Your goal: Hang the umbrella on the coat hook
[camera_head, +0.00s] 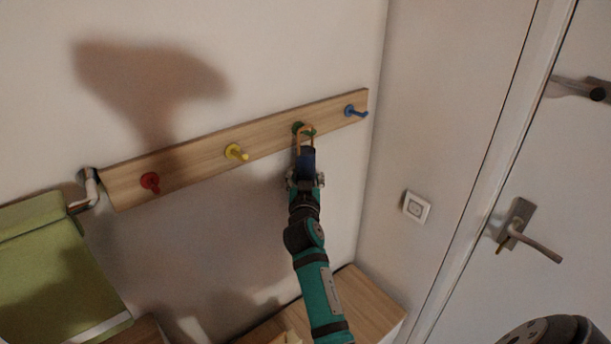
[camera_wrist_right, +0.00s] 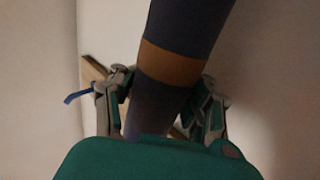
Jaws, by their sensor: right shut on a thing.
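The coat rack is a wooden board (camera_head: 200,160) on the wall with red (camera_head: 150,182), yellow (camera_head: 236,152), green (camera_head: 298,127) and blue (camera_head: 355,111) pegs. The umbrella (camera_head: 307,156) is dark blue with a light brown looped handle, which overlaps the green peg in the head view. I cannot tell whether the loop is around the peg or in front of it. My right gripper (camera_head: 305,181) is shut on the umbrella just below the board. In the right wrist view, the dark umbrella with a brown band (camera_wrist_right: 170,65) passes between the fingers (camera_wrist_right: 160,105). My left gripper is not in view.
A wooden surface (camera_head: 365,300) lies below the rack.

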